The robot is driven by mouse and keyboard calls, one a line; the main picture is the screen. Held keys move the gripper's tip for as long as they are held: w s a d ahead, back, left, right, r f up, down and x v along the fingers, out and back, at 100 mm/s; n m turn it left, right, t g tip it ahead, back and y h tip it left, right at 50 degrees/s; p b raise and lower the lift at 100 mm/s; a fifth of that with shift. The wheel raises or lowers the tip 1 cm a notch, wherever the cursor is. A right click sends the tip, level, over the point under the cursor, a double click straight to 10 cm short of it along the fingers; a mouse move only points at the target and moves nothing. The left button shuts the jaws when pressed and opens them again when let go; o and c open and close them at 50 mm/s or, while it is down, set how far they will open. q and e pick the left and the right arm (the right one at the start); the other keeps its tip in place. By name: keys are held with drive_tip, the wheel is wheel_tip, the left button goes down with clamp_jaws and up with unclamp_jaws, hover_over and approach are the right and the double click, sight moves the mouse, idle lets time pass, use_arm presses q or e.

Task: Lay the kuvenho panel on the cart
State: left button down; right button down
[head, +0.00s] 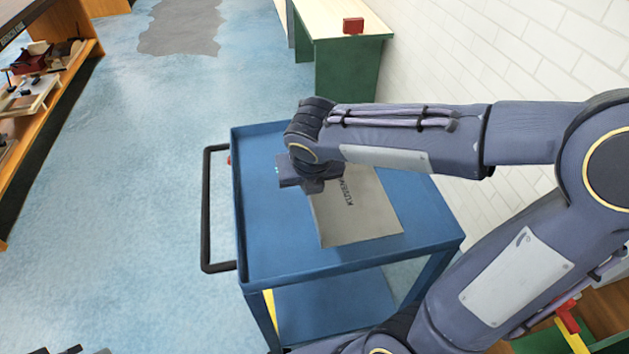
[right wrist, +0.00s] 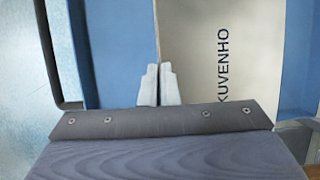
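The kuvenho panel (head: 360,212) is a thin grey-beige board with dark lettering. In the head view it lies over the top of the blue cart (head: 275,250), face up; I cannot tell whether it rests fully flat. The panel (right wrist: 195,45) fills the upper right of the right wrist view, its lettering running vertically. My right gripper (right wrist: 158,84) is at the panel's left edge, and that edge runs between its two nearly closed fingertips. In the head view my right arm hides the panel's far side and the fingertips. My left gripper is not clearly seen.
The cart has a black handle (head: 206,210) on its left and a lower shelf (head: 335,305). A green bench (head: 345,75) with a red block (head: 353,26) stands behind, beside a white brick wall (head: 480,60). A wooden shelf (head: 60,75) is at left. The blue floor between is clear.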

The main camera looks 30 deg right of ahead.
drive_tip(key=w+f, duration=0.1)
drive_tip(key=w, duration=0.1)
drive_tip(key=w+d+f, duration=0.1)
drive_tip(key=w, duration=0.1)
drive_tip(key=w+d+f, duration=0.1)
drive_tip(key=w, duration=0.1)
drive_tip(key=shift+w+f, duration=0.1)
drive_tip(key=shift+w, duration=0.15)
drive_tip(key=w+f, duration=0.2)
drive_tip(key=w+d+f+b, duration=0.1)
drive_tip(key=w+f, duration=0.1)
drive_tip(key=f, duration=0.1)
drive_tip(key=shift+d, duration=0.15)
drive_tip(key=shift+w+f, duration=0.2)
drive_tip(key=shift+w+d+f+b, duration=0.15)
drive_tip(key=shift+f+b, duration=0.35)
drive_tip(key=shift+f, duration=1.2)
drive_tip(key=shift+f, duration=0.1)
drive_tip(key=c, duration=1.7)
unclamp_jaws()
